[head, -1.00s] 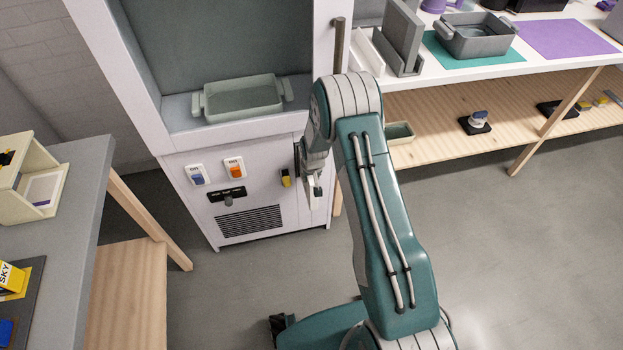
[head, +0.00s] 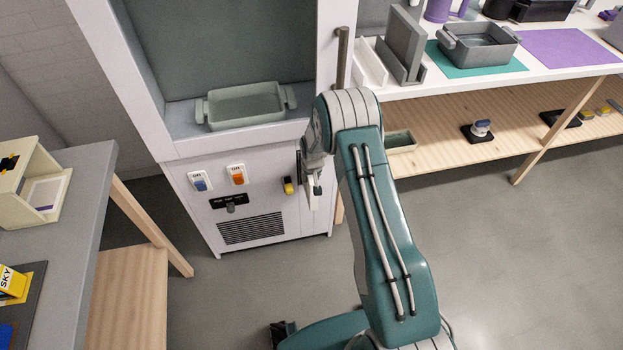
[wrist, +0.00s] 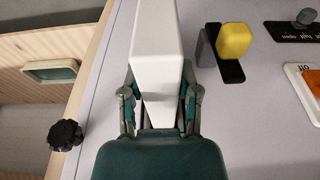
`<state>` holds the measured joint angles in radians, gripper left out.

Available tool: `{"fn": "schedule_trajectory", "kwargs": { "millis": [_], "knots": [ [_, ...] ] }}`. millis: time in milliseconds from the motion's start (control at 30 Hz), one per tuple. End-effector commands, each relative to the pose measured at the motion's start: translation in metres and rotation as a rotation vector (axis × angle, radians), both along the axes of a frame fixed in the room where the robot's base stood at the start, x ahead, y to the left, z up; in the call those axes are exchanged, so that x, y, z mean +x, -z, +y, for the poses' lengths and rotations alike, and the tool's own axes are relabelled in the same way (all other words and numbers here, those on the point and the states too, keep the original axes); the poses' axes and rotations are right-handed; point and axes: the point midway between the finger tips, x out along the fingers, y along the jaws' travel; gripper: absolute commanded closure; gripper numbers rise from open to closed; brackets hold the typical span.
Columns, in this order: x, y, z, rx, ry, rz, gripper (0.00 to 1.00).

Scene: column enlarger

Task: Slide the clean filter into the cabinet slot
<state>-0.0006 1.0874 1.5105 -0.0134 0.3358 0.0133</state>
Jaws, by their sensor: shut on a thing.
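My gripper (wrist: 160,103) is shut on a white, tapering block (wrist: 155,45), which looks like the clean filter. In the wrist view the block extends away from the fingers, in front of the pale cabinet face. In the head view my gripper (head: 315,190) is at the right part of the cabinet (head: 270,212) front, and only a small part of the white block shows. A dark upright strip (head: 299,166) on the cabinet is partly hidden by my wrist. I cannot tell whether it is the slot, or whether the block touches the cabinet.
A yellow knob (head: 288,185) is just left of my gripper. Blue (head: 200,181) and orange (head: 237,174) switches, a black selector (head: 229,201) and a vent (head: 251,226) are farther left. In the wrist view a black knob (wrist: 66,135) is left of my gripper. A table (head: 85,190) stands at left.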

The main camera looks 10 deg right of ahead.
Motion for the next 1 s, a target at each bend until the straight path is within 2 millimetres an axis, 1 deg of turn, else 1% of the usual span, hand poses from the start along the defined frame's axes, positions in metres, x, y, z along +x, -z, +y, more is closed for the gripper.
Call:
{"fn": "schedule_trajectory", "kwargs": {
  "millis": [533, 1000],
  "knots": [
    [0.0, 0.0, 0.0, 0.0, 0.0, -0.001, 1.0],
    [0.016, 0.0, 0.0, 0.0, 0.0, -0.002, 1.0]
  ]
}}
